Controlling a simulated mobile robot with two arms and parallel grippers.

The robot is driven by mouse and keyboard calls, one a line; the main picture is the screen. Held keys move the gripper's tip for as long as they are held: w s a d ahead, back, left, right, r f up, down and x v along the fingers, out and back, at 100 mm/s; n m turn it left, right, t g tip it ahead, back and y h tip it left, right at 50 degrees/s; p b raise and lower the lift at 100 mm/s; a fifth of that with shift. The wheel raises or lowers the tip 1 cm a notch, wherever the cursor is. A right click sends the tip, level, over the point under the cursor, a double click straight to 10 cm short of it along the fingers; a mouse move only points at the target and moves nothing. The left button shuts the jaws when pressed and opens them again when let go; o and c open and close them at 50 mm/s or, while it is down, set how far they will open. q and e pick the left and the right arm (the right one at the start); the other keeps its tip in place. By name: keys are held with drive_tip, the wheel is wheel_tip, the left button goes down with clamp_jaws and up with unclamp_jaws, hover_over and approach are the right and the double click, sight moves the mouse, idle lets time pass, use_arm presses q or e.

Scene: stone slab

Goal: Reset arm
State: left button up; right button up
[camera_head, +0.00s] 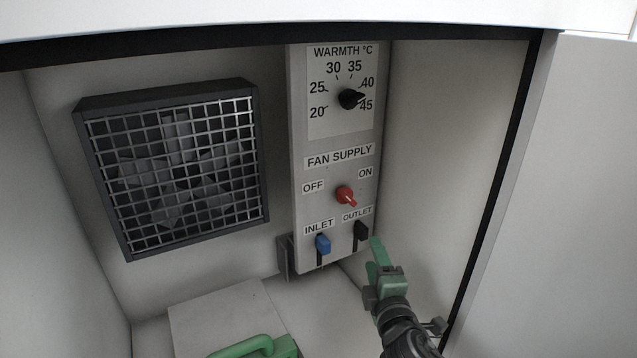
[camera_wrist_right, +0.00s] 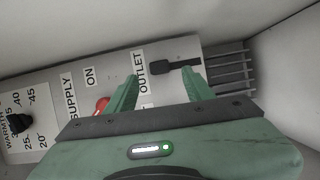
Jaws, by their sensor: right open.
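My right gripper (camera_head: 375,250) is just below and right of the black outlet lever (camera_head: 361,231) on the grey control panel (camera_head: 299,130). In the right wrist view its two green fingers (camera_wrist_right: 160,88) are apart with nothing held between them. The black outlet lever (camera_wrist_right: 161,69) shows beyond the fingers there; whether they touch it I cannot tell. The blue inlet lever (camera_head: 323,244) is to its left in the head view. The red fan supply knob (camera_head: 346,196) sits above, between OFF and ON.
A black warmth dial (camera_head: 350,98) points near 40 to 45. A caged fan (camera_head: 175,165) is on the back wall at left. The cabinet wall (camera_head: 455,140) is close right.

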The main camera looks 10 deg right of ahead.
drive_tip(key=s+d+f+m+g+h, duration=0.1)
drive_tip(key=s+d+f+m+g, duration=0.2)
drive_tip(key=s+f+m+g, duration=0.8)
drive_tip(key=s+a+f+m+g+y, duration=0.15)
drive_tip(key=s+f, duration=0.35)
drive_tip(key=s, duration=0.6)
drive_tip(key=s+a+f+m+g+y, duration=0.15)
drive_tip(key=s+f, duration=0.25)
drive_tip(key=s, duration=0.7)
wheel_tip(320, 180, down, 25)
drive_tip(key=s+g, duration=0.2)
drive_tip(key=s+d+f+h, duration=0.1)
drive_tip(key=s+d+f, duration=0.2)
drive_tip(key=s+f, duration=1.4)
drive_tip(key=shift+s+d+f+m+g, duration=0.15)
drive_tip(key=shift+s+f+m+g, duration=0.15)
drive_tip(key=shift+g, duration=0.1)
drive_tip(key=shift+r, duration=0.1)
